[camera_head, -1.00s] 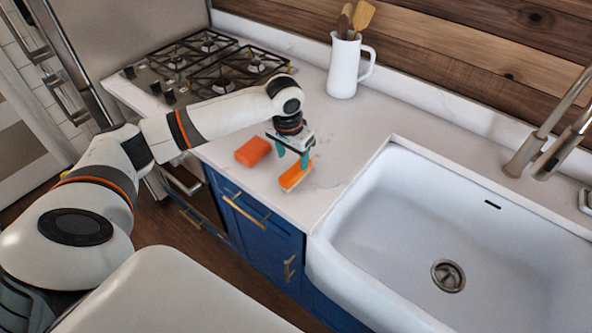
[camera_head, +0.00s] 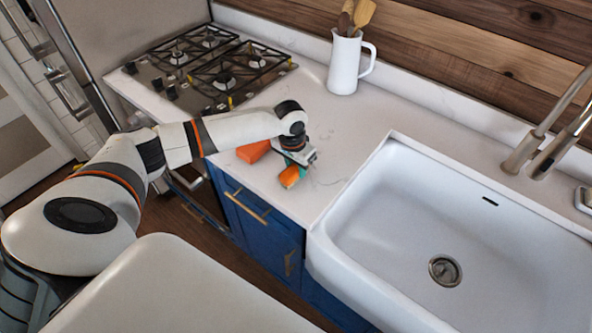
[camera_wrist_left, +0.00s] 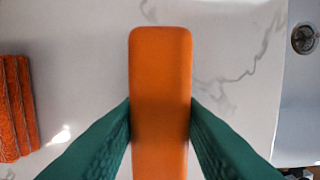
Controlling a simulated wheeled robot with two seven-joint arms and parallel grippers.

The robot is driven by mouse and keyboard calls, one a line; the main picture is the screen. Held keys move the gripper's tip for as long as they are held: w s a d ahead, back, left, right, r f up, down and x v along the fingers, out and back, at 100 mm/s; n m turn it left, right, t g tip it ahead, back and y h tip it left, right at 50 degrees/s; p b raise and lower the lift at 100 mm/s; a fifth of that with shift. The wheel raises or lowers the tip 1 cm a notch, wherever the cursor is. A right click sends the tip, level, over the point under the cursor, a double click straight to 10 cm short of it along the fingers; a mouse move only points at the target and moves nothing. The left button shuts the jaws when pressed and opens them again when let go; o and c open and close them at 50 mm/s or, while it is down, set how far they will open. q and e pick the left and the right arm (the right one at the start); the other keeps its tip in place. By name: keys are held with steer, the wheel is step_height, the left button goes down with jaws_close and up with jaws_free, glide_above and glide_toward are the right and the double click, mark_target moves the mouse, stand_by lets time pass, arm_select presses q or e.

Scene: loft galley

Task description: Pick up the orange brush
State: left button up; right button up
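The orange brush (camera_head: 289,178) is at the counter's front edge, left of the sink, partly hidden beneath my left gripper (camera_head: 296,168). In the left wrist view the brush (camera_wrist_left: 160,75) runs upright through the middle, its plain orange top facing the camera. The green fingers of my left gripper (camera_wrist_left: 160,125) lie against both of its long sides, with no gap that I can see. My left gripper is shut on the brush. Whether the brush is clear of the counter I cannot tell. My right gripper is not in view.
An orange-red block (camera_head: 253,151) lies just left of the brush; its ridged side shows in the wrist view (camera_wrist_left: 17,108). The white sink (camera_head: 400,200) is to the right. A gas hob (camera_head: 215,68) and a white jug with utensils (camera_head: 344,65) stand behind.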

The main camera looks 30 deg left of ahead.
arm_select(q)
steer(key=c, duration=0.3)
steer(key=shift+r, duration=0.1)
step_height(320, 180, up, 10)
steer(key=shift+b, duration=1.15)
